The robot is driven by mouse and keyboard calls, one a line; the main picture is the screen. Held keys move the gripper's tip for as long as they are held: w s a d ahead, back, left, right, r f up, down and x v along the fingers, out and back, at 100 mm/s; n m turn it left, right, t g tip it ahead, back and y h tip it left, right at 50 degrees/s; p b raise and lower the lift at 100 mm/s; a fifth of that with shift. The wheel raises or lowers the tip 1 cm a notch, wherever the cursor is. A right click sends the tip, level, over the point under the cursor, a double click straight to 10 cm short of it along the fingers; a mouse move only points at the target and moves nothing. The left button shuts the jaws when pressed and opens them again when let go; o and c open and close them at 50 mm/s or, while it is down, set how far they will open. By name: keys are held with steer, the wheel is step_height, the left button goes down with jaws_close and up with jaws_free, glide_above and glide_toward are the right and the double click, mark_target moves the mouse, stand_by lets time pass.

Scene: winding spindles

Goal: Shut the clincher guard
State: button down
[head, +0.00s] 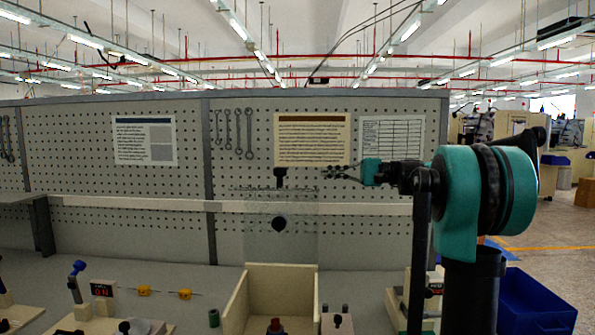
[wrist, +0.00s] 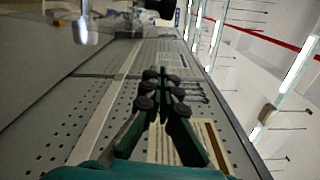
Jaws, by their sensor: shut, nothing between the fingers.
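A clear panel, which looks like the clincher guard (head: 260,245), stands upright in front of the pegboard, above an open-topped cream box (head: 236,303). It has a round black knob (head: 279,223) in its middle, and a black piece (head: 280,177) shows at its top edge. My gripper (head: 326,173) is above and to the right of the knob, pointing left, apart from the panel. Its fingers meet at the tips in the wrist view (wrist: 162,75), shut and empty. I cannot make out the guard surely in the wrist view.
A red-topped button (head: 275,325) is inside the cream box. Fixtures with a blue-knobbed lever (head: 77,268) stand at left, and small yellow blocks (head: 144,290) lie on the bench. A rail (head: 130,203) crosses the pegboard. A blue bin (head: 535,300) is at right.

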steer(key=s+a, duration=0.3)
steer(key=a, duration=0.8)
steer(key=shift+s+r, duration=0.15)
steer(key=shift+r, duration=0.2)
steer(key=shift+s, duration=0.1)
